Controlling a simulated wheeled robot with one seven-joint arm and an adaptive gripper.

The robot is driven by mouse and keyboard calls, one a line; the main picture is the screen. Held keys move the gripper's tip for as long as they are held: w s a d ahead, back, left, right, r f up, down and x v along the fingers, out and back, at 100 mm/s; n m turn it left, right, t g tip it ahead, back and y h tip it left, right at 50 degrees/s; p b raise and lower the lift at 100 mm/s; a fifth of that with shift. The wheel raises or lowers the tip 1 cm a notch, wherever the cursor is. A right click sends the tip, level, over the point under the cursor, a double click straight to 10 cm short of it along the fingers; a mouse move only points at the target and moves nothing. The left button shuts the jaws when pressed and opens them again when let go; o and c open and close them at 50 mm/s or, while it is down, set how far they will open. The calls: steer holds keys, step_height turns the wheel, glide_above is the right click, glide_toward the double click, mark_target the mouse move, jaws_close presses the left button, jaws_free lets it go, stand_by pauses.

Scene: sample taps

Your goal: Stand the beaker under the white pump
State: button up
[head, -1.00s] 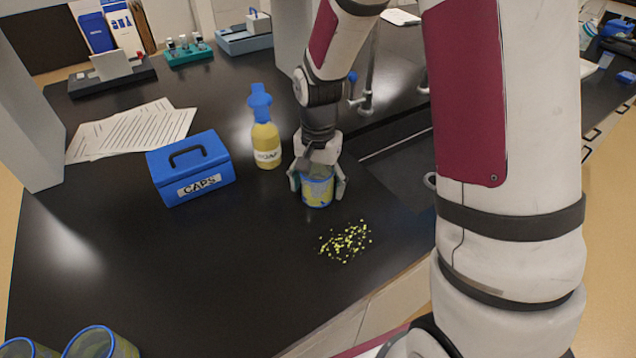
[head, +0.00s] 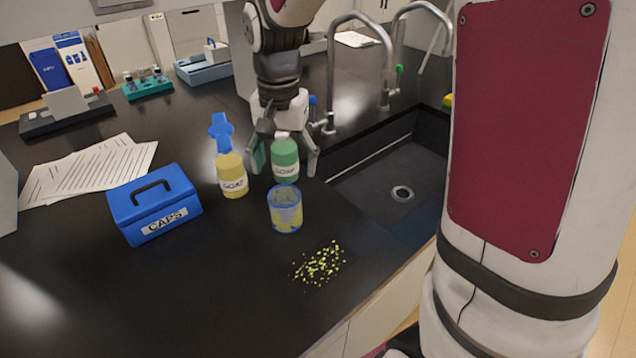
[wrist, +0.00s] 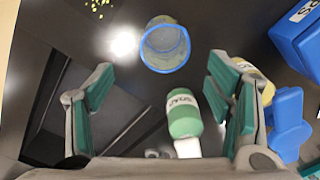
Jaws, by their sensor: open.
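The beaker (head: 285,212), clear with a blue rim and a yellowish lower part, stands upright on the black counter. The wrist view shows it from above (wrist: 165,45). The white pump tops a green soap bottle (head: 286,165) behind the beaker; the wrist view shows the green bottle (wrist: 184,115) and the white pump (wrist: 188,147). The beaker is in front of that bottle, apart from it. My gripper (head: 285,162) is open and empty, above and behind the beaker, its fingers to either side of the green bottle in the picture. It partly hides the white pump in the head view.
A yellow soap bottle with a blue pump (head: 232,175) stands left of the green one. A blue caps box (head: 155,210) is farther left, near papers (head: 90,170). Yellow bits (head: 318,263) lie in front of the beaker. A sink (head: 385,185) with taps is at the right.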

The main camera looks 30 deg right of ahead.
steer(key=s+r+n+t, duration=0.2)
steer(key=s+r+n, duration=0.2)
steer(key=s, duration=0.6)
steer(key=s+r+n+t, duration=0.2)
steer(key=s+r+n, duration=0.2)
steer(key=s, duration=0.7)
steer(key=shift+r, duration=0.3)
